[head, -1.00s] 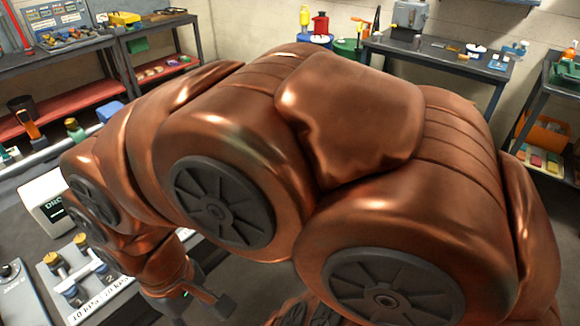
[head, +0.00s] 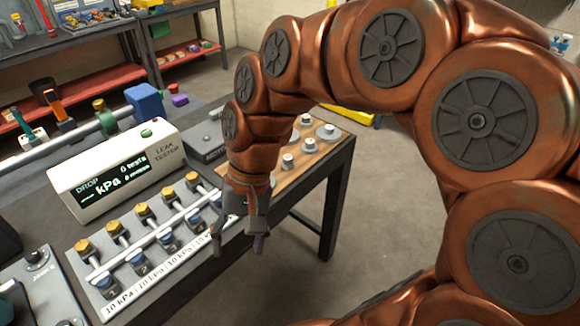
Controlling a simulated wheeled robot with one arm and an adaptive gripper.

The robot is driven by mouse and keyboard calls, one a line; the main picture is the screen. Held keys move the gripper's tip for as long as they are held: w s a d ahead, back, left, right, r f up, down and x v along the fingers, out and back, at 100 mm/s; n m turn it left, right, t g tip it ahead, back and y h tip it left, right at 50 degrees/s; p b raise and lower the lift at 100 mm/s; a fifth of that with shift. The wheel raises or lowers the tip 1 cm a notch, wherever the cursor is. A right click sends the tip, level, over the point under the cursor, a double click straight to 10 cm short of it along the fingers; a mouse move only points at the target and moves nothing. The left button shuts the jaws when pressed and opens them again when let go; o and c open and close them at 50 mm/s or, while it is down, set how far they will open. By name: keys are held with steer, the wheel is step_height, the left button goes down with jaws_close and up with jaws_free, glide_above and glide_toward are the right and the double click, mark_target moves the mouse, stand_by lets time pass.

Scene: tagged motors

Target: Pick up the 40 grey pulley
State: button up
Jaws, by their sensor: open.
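My gripper (head: 238,243) hangs pointing down at the front edge of the workbench, open, with nothing seen between its fingers. Several grey round stepped pieces, which look like pulleys (head: 327,132), stand on a wooden board (head: 318,152) at the bench's right end. They are up and to the right of my gripper and apart from it. My arm hides the left part of the board. I cannot read a 40 on any piece, so I cannot tell which is the 40 grey pulley.
A manifold plate (head: 128,262) with several yellow-capped blue valves and 10 kPa labels lies just left of my gripper. Behind it stands a white leak tester (head: 118,172). A blue object (head: 146,101) stands farther back. The floor (head: 370,215) right of the bench is clear.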

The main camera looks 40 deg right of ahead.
steer(key=w+m+y+b, duration=0.1)
steer(key=w+m+y, duration=0.15)
steer(key=w, duration=0.35)
steer(key=m+t+y+b, duration=0.5)
steer(key=m+t+b, duration=0.25)
steer(key=m, duration=0.75)
glide_above(289, 157)
steer(key=s+a+p, duration=0.1)
steer(key=s+a, duration=0.3)
steer(key=a, duration=0.1)
step_height(289, 157, down, 7)
steer(key=d+f+m+t, duration=0.1)
steer(key=d, duration=0.2)
steer(key=d+f+m+t+h, duration=0.1)
steer(key=d+f+m, duration=0.1)
steer(key=d, duration=0.1)
steer(key=s+d+f+m+t+b, duration=0.1)
steer(key=d+m, duration=0.1)
steer(key=d, duration=0.1)
steer(key=shift+d+f+h, duration=0.25)
steer(key=shift+d+f, duration=0.1)
steer(key=shift+f, duration=0.05)
steer(key=shift+x, duration=3.75)
steer(key=shift+w+d, duration=0.15)
steer(key=shift+c, duration=0.3)
